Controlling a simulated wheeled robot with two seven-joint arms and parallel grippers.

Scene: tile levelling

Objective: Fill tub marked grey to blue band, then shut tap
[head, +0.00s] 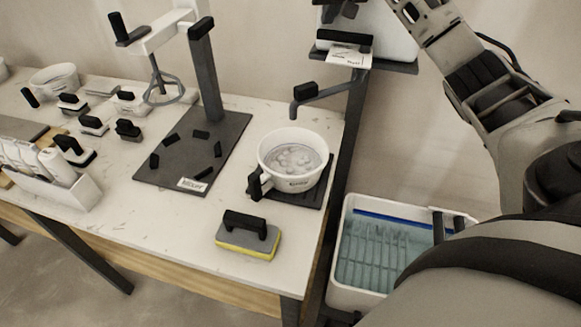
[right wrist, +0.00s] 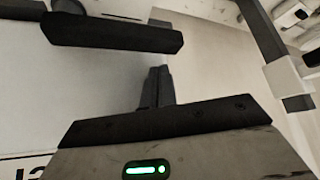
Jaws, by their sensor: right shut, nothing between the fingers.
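A white tub (head: 270,155) with a dark handle stands upright on a dark pad on the bench; its label is too small to read. Pale, lumpy contents show inside, and I cannot make out a blue band on it. A dark tap (head: 330,92) with a black lever (head: 306,89) reaches out over the tub from the right; no stream is visible. My right gripper shows in the right wrist view (right wrist: 157,78), shut and empty, close to a black bar handle (right wrist: 115,35) and apart from it. In the head view its fingers are not clear. My left gripper is not in view.
A white tank (head: 390,40) stands on a shelf above the tap. A white bin (head: 345,225) with bluish water and a blue band is on the floor. A yellow-grey sponge (head: 246,240) and a mixer stand (head: 207,85) are on the bench. The bench's front middle is clear.

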